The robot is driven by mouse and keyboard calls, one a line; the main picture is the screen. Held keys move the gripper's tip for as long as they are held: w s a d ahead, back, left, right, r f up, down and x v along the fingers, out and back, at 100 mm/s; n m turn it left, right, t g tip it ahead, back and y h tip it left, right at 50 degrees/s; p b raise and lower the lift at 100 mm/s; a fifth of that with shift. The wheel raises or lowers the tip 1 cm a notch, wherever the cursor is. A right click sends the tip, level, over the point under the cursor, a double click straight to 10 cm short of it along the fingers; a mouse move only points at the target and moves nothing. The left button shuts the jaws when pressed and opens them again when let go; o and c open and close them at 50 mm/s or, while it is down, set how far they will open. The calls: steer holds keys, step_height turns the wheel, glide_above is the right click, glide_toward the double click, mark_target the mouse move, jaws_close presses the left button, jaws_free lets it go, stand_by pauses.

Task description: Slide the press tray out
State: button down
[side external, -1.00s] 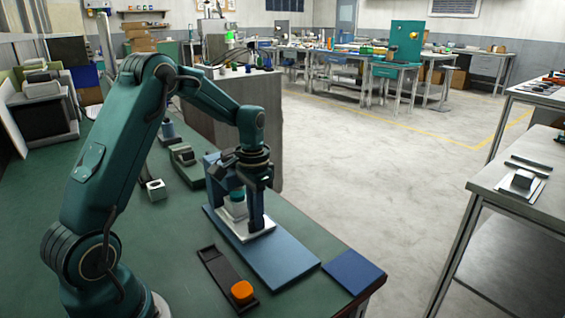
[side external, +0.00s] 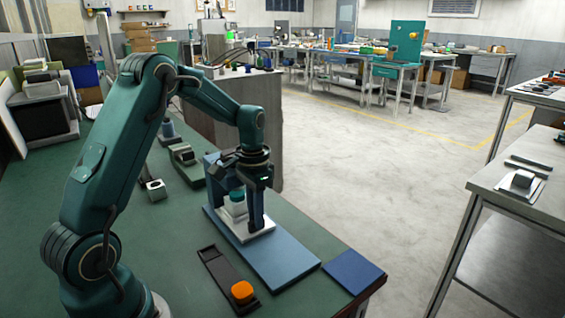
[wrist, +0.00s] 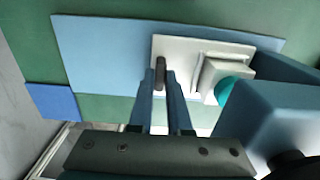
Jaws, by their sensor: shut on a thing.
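The press tray (side external: 262,229) is a pale plate on a long blue base plate (side external: 285,262). In the wrist view the tray (wrist: 182,50) carries a pale raised block (wrist: 222,72) with a teal round piece (wrist: 232,92) on it. The teal piece (side external: 237,195) also shows beside my fingers in the side view. My gripper (wrist: 165,84) points down over the tray and is shut on a dark upright handle (wrist: 160,66) near one end of it. In the side view my gripper (side external: 257,222) hides the handle. The blue press body (wrist: 285,115) stands beside the block.
A blue square mat (side external: 354,271) lies at the table's right corner. The blue plate is bare between the tray and the mat.

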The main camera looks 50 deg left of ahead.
steer(key=d, duration=1.5)
steer(key=shift+d, duration=0.3)
steer(key=c, duration=0.9)
jaws_free()
steer(key=shift+o, duration=0.2)
steer(key=shift+r, duration=2.6)
